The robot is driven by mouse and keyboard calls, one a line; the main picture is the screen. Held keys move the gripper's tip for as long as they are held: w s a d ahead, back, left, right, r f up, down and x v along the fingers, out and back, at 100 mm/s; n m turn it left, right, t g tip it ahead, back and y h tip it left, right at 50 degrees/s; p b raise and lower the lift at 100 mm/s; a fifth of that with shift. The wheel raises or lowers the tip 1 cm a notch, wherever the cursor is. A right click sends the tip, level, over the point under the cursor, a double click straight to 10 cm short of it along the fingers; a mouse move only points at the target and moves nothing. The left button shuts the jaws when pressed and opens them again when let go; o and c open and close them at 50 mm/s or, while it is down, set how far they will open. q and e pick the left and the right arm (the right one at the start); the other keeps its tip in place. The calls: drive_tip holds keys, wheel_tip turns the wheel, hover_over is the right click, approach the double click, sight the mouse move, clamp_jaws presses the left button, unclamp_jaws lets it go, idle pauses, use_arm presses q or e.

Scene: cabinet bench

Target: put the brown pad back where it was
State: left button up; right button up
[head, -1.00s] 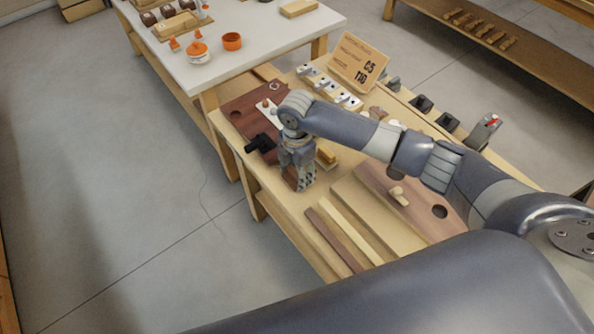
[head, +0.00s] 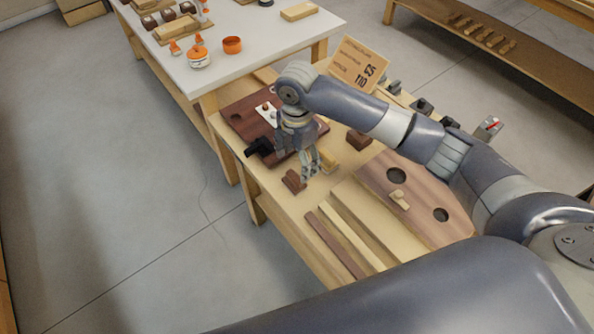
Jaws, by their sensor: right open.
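A small brown pad (head: 293,181) lies on the wooden bench near its left front edge, just left of my right gripper's fingertips. My right gripper (head: 311,172) points down, open and empty, its fingers apart from the pad. My left gripper is not in view.
A dark red-brown board (head: 240,115) and a black tool (head: 259,147) lie to the left. Light and dark strips (head: 335,243) and a board with holes (head: 420,200) lie in front and right.

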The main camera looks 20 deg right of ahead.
drive_tip(key=shift+r, duration=2.3)
